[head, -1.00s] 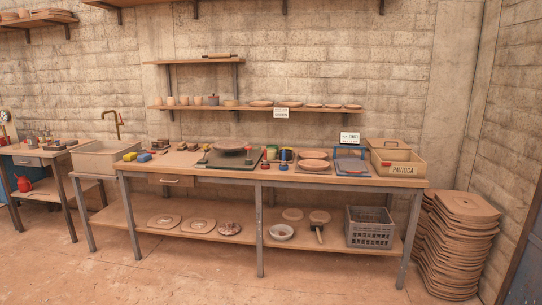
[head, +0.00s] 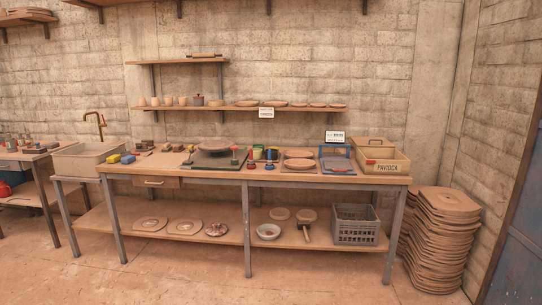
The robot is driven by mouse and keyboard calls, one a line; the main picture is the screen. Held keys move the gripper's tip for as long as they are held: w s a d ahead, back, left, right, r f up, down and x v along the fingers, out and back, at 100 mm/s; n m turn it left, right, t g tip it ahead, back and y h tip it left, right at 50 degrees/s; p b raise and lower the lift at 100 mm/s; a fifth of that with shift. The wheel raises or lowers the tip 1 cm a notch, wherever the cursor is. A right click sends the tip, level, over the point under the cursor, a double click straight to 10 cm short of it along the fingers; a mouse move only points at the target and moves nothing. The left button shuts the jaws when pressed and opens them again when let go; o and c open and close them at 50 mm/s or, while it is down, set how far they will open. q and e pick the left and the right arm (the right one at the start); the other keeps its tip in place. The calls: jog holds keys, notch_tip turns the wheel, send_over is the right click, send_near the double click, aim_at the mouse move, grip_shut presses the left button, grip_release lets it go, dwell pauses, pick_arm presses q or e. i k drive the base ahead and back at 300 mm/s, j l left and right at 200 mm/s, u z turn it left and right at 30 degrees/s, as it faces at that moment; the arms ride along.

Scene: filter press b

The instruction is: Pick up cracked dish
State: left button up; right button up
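No crack can be made out for certain at this size. Two round clay dishes (head: 298,165) lie on a board on the workbench, right of centre. A wide round dish (head: 214,146) sits on a dark square plate. On the lower shelf, a round piece (head: 216,230) has dark, irregular marks or fragments on it. A pale bowl (head: 268,232) stands to its right. More shallow dishes (head: 289,105) line the wall shelf. Neither of my grippers is in view.
The workbench (head: 225,177) stands across the middle, with open floor (head: 180,280) before it. A grey crate (head: 356,226) and a mallet (head: 306,232) are on its lower shelf. Stacked slabs (head: 442,240) stand right, a sink (head: 85,158) left. A blue door (head: 515,265) is far right.

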aim_at(291, 154)
jog(key=i+j+u, duration=0.1)
jog(key=i+u, duration=0.4)
jog(key=i, duration=1.3)
